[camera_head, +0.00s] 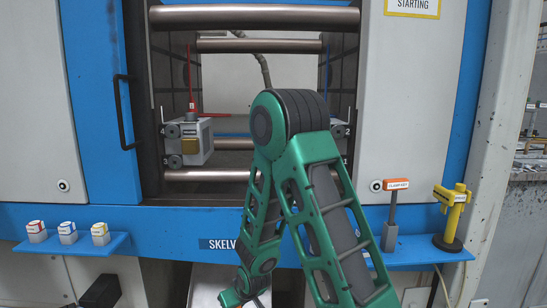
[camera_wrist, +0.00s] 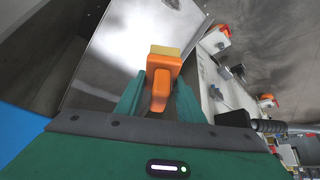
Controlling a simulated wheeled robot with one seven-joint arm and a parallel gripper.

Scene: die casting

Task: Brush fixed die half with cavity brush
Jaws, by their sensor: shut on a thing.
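My gripper (camera_wrist: 160,98) is shut on an orange tool with a pale yellow block at its end, which looks like the cavity brush (camera_wrist: 162,70). In the head view my green arm bends down to the bottom edge, and the brush cannot be made out there. A grey die half (camera_head: 188,142) with a yellow-brown insert sits at the left of the machine opening. A second die half (camera_head: 340,132) at the right is mostly hidden behind my arm. No label tells which is fixed. The brush is apart from both.
Steel tie bars (camera_head: 255,17) cross the opening. A blue shelf (camera_head: 85,246) at left holds several small capped blocks. The right ledge (camera_head: 415,255) holds an orange-topped tool (camera_head: 391,205) and a yellow tool on a black base (camera_head: 450,218). A shiny metal sheet (camera_wrist: 115,55) lies beyond the brush.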

